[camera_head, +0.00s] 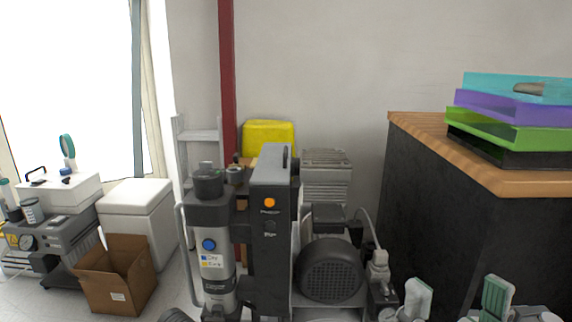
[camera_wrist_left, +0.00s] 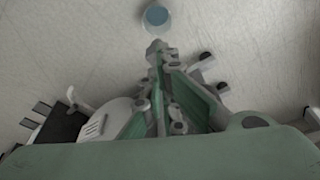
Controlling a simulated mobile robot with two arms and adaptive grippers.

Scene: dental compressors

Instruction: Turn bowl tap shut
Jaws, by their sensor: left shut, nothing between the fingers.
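A grey compressor unit (camera_head: 270,230) stands in the middle of the head view, with a dark fan-covered motor (camera_head: 331,270) at its right. A grey cylinder with a blue round button (camera_head: 208,245) stands at its left. A small pale fitting (camera_head: 378,262) is right of the motor; I cannot make out a bowl tap. My left gripper (camera_wrist_left: 156,52) is shut and empty in the left wrist view, below a round blue-grey thing (camera_wrist_left: 156,17) that I cannot identify. My right gripper (camera_head: 456,294) shows at the bottom right of the head view, its two green-grey fingers apart.
A dark cabinet with a wooden top (camera_head: 420,124) and stacked coloured trays (camera_head: 510,105) stands at the right. A red post (camera_head: 227,80) and yellow container (camera_head: 268,136) are behind. An open cardboard box (camera_head: 116,274) and white bin (camera_head: 136,212) are at the left.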

